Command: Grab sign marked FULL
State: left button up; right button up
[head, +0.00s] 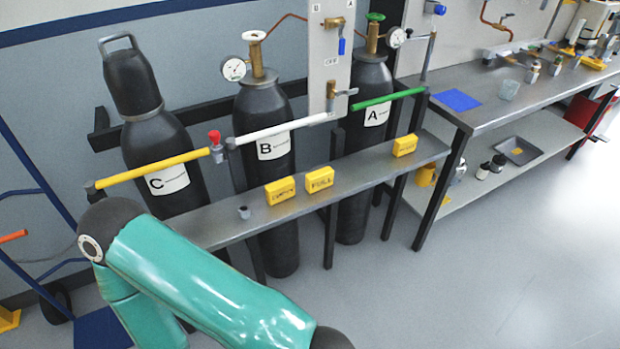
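Three yellow signs with dark lettering stand on the narrow grey shelf (215,229) in front of the gas cylinders. The left sign (280,191) and the middle sign (319,180) are close together in front of cylinder B. The right sign (404,146) stands apart, near cylinder A. The lettering is too small and blurred to tell surely which sign reads FULL. My teal arm crosses the lower left of the head view and covers the shelf's left end. Neither gripper shows.
Cylinders C (166,160), B (262,130) and A (367,100) stand behind yellow, white and green bars. A small grey piece (244,212) sits on the shelf. A metal workbench (500,95) is at right. The floor (480,270) in front is clear.

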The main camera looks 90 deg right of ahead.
aim_at(319, 180)
jog(key=z, duration=0.15)
jog(key=k, duration=1.15)
jog(key=z, duration=1.35)
jog(key=i, duration=1.05)
